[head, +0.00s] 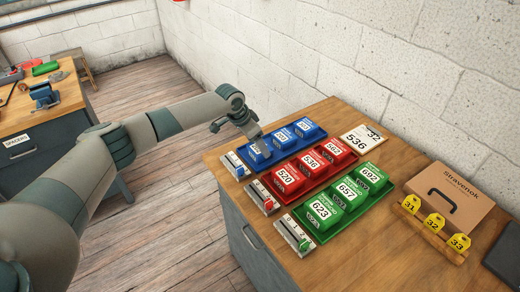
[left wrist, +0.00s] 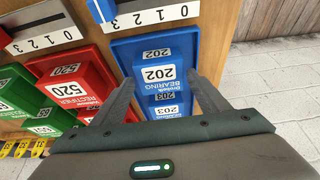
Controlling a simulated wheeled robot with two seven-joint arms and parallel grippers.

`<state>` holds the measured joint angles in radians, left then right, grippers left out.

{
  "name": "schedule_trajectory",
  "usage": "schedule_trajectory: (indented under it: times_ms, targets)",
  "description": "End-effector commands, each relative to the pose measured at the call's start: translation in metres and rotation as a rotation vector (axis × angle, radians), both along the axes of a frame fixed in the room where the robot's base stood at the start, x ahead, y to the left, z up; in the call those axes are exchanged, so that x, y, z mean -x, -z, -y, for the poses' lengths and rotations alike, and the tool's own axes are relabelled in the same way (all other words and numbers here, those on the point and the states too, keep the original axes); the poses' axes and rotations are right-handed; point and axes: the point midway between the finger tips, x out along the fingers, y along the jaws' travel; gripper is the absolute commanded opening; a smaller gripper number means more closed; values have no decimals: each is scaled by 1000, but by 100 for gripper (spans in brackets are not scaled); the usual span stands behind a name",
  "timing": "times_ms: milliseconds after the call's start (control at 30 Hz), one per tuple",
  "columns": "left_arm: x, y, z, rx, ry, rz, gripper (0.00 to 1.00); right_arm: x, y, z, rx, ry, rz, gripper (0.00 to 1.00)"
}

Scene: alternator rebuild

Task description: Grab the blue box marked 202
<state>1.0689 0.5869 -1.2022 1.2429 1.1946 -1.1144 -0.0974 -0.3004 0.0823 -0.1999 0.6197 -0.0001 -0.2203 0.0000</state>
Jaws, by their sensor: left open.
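The blue box marked 202 (left wrist: 160,73) shows its white label in the left wrist view, at the end of the blue row nearest the number strip. In the head view it appears to be the front-left blue box (head: 261,155), partly covered by my gripper. My left gripper (head: 255,141) is over it, with its fingers pointing down. In the left wrist view my left gripper (left wrist: 161,80) is open, one finger to each side of the box's label. Whether the fingers touch the box I cannot tell. My right gripper is not in view.
Blue boxes marked 203 (left wrist: 166,109) follow behind in the same row. Red boxes (head: 287,178) and green boxes (head: 322,211) stand in neighbouring trays. Number strips with sliders (head: 295,236) line the front. A cardboard box (head: 448,204) and yellow tags (head: 434,222) are at the right.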

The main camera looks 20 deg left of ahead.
Motion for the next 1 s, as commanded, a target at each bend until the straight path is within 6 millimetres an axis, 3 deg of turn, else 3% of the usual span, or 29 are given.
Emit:
schedule_trajectory:
  times_ms: [300, 800, 833, 967, 1000]
  targets:
    - [-10, 25, 8, 0, -1, -2, 68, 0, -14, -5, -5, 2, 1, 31]
    - [-11, 27, 8, 0, 0, 0, 68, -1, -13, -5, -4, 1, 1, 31]
    - [-11, 27, 8, 0, 0, 0, 66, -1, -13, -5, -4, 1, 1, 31]
    - [-11, 27, 8, 0, 0, 0, 34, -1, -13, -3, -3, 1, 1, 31]
    - [-11, 27, 8, 0, 0, 0, 34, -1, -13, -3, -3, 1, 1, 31]
